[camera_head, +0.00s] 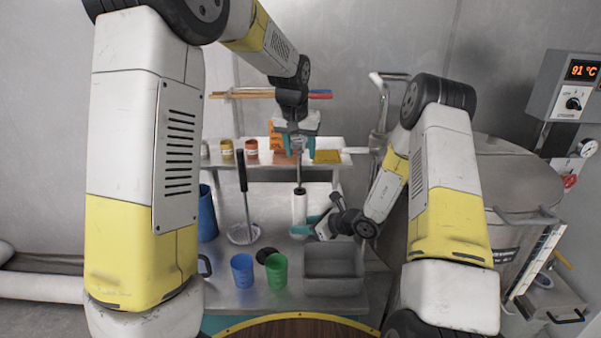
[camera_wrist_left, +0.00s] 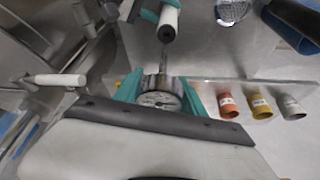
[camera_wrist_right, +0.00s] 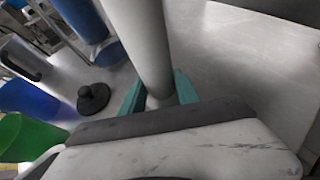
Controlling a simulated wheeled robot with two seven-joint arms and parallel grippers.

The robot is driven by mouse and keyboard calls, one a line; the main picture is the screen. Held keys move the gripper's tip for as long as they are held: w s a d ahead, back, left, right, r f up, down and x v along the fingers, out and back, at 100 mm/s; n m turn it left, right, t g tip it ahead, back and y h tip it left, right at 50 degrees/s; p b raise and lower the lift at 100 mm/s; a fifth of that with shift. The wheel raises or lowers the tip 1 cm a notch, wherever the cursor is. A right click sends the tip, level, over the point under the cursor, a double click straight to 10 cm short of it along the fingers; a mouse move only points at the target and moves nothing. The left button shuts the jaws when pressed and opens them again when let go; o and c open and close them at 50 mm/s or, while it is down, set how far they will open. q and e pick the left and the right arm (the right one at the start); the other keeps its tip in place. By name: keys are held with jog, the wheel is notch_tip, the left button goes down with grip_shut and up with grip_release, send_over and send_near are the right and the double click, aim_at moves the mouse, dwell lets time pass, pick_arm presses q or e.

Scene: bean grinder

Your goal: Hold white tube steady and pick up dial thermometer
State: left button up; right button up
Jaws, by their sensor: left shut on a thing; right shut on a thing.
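The white tube (camera_head: 299,207) stands upright on the metal table in the head view; it fills the top middle of the right wrist view (camera_wrist_right: 140,40). My right gripper (camera_head: 314,226) is shut on the tube's lower part from the right. The dial thermometer (camera_head: 298,146) is above the tube, its thin stem pointing down to the tube's top. My left gripper (camera_head: 297,148) is shut on the thermometer's round head. In the left wrist view the dial (camera_wrist_left: 160,98) sits between the teal fingers (camera_wrist_left: 160,95). I cannot tell whether the stem tip is still inside the tube.
A blue cup (camera_head: 242,270), a green cup (camera_head: 276,272) and a grey bin (camera_head: 334,270) stand at the table's front. A black-handled strainer (camera_head: 243,232) is left of the tube. A shelf (camera_head: 335,159) with small jars is behind.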

aim_at(301, 137)
pick_arm(q)
notch_tip(301, 137, up, 6)
jog(key=shift+f, duration=0.25)
pick_arm(e)
jog(key=o, duration=1.1)
jog(key=shift+c, duration=0.2)
